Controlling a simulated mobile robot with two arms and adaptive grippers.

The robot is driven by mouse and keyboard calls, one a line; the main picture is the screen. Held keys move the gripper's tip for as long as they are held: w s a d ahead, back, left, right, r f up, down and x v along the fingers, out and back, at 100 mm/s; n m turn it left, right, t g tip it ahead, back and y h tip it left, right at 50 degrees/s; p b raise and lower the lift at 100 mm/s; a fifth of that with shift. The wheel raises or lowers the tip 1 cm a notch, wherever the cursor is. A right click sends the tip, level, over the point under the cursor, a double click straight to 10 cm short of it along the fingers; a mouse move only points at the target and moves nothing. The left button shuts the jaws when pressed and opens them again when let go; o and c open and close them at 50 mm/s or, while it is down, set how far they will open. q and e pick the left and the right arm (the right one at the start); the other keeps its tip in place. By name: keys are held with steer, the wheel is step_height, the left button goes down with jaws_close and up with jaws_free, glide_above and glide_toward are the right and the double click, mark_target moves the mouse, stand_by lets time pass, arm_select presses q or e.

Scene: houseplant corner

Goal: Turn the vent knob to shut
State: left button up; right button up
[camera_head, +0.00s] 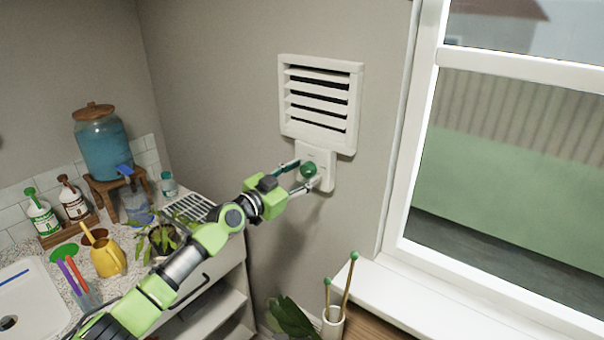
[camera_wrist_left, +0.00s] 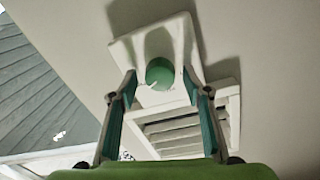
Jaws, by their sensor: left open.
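The white louvred vent (camera_head: 320,100) is on the wall left of the window, with dark gaps between its slats. Below it is a white plate with a round green knob (camera_head: 309,169). My left gripper (camera_head: 306,176) is open at the plate, one finger on each side of the knob. In the left wrist view the green knob (camera_wrist_left: 160,73) has a pale pointer mark towards its lower left. The vent slats (camera_wrist_left: 178,133) show there below the knob, between the fingers. No contact between fingers and knob can be made out. My right gripper is not in view.
A counter at left holds a blue water dispenser (camera_head: 103,143), a yellow watering can (camera_head: 108,257), bottles and a potted plant (camera_head: 165,238). A white pot with green-tipped stakes (camera_head: 334,322) stands below the vent. The window (camera_head: 510,150) is at right; the wall around the vent is bare.

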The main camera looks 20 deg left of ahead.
arm_select(q)
steer(key=c, duration=1.1)
